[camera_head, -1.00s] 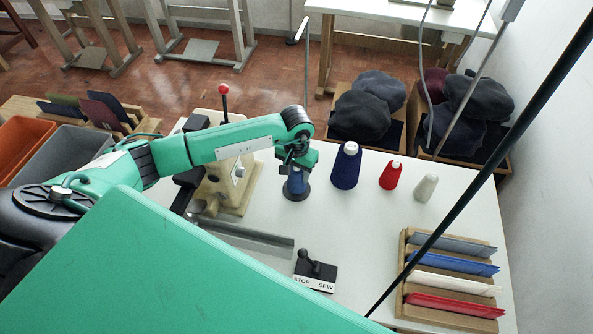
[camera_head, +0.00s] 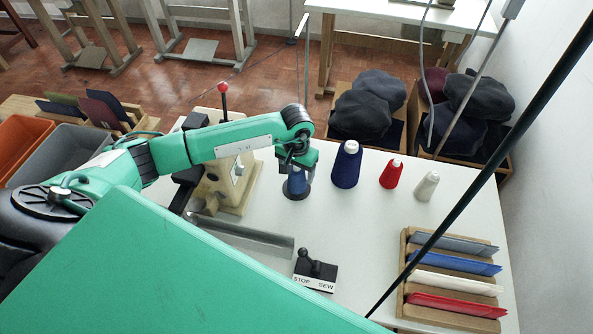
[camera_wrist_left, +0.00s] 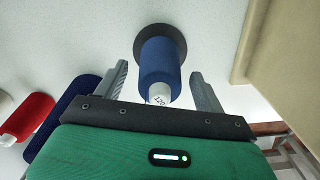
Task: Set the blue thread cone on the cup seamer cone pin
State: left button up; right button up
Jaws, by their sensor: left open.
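The blue thread cone (camera_head: 298,183) stands upright on a dark round base (camera_head: 296,194) on the white table; it also shows in the left wrist view (camera_wrist_left: 159,66), with its pale top toward my gripper. The pin is hidden inside or under the cone. My left gripper (camera_head: 296,165) is over the cone from above. In the left wrist view my left gripper (camera_wrist_left: 160,88) is open, with one finger on each side of the cone's upper part and visible gaps between. My right gripper is not in view.
A navy cone (camera_head: 346,166), a red cone (camera_head: 391,174) and a white cone (camera_head: 427,187) stand to the right. The beige machine (camera_head: 228,180) is close on the left. A STOP/SEW switch (camera_head: 316,270) and a wooden rack (camera_head: 450,280) are nearer the front.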

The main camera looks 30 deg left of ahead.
pick_arm(q)
notch_tip(320, 180, up, 14)
jog(key=b, duration=0.3)
jog(key=shift+f, duration=0.25)
